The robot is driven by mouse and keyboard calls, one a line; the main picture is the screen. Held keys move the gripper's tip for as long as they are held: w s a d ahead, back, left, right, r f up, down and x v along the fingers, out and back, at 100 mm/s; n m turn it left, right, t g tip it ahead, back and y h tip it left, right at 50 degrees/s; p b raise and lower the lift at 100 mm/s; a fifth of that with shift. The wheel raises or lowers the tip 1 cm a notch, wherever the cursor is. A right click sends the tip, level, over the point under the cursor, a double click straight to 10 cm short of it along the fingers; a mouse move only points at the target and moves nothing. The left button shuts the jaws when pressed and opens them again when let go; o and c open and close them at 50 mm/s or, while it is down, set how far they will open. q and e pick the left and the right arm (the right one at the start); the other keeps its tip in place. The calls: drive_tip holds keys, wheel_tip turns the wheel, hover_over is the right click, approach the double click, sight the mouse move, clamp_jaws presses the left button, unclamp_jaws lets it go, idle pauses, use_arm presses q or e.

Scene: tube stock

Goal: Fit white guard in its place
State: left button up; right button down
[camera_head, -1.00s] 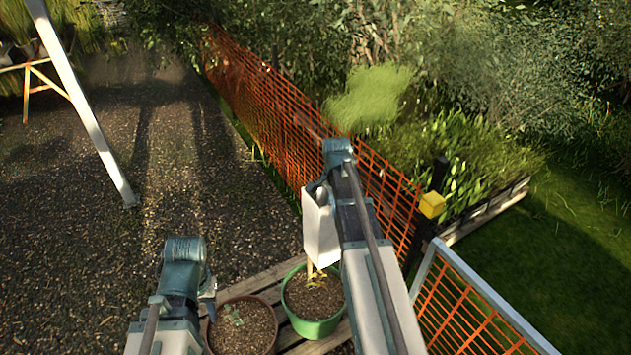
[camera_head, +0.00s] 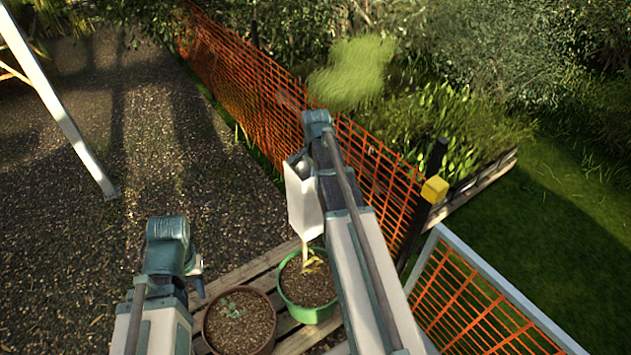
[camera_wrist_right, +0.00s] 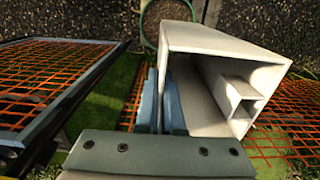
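The white guard (camera_head: 303,208) is a square, open-ended tube. It hangs in my right gripper close above the far rim of the green pot (camera_head: 309,314). A pale stem (camera_head: 305,249) shows below the guard; I cannot tell whether it runs up inside it. In the right wrist view the guard (camera_wrist_right: 215,42) is seen into its open end, with a small inner compartment. My right gripper (camera_wrist_right: 163,92) has its blue-grey fingers closed on one wall; in the head view they are mostly hidden. My left gripper (camera_head: 195,272) hangs near the brown pot, its fingers mostly hidden.
The brown pot (camera_head: 240,338) with a small green seedling stands left of the green pot, on a slatted wooden pallet (camera_head: 240,274). Orange mesh fencing (camera_head: 245,90) runs behind. A framed mesh panel (camera_head: 480,275) stands at the right. A white post (camera_head: 60,110) leans at the left.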

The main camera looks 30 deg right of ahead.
drive_tip(key=b, duration=0.5)
hover_over(315, 212)
drive_tip(key=shift+w+d+f, duration=0.1)
drive_tip(key=shift+d+f, duration=0.05)
drive_tip(key=shift+f, duration=1.1)
drive_tip(key=shift+d+f, duration=0.1)
drive_tip(key=shift+f, duration=1.15)
drive_tip(key=shift+p, duration=0.3)
drive_tip(key=shift+a, duration=0.15)
drive_tip(key=shift+f, duration=0.1)
drive_tip(key=shift+f+b, duration=0.75)
drive_tip(key=shift+b, duration=0.15)
drive_tip(key=shift+f+b, duration=3.7)
drive_tip(key=shift+f, duration=0.1)
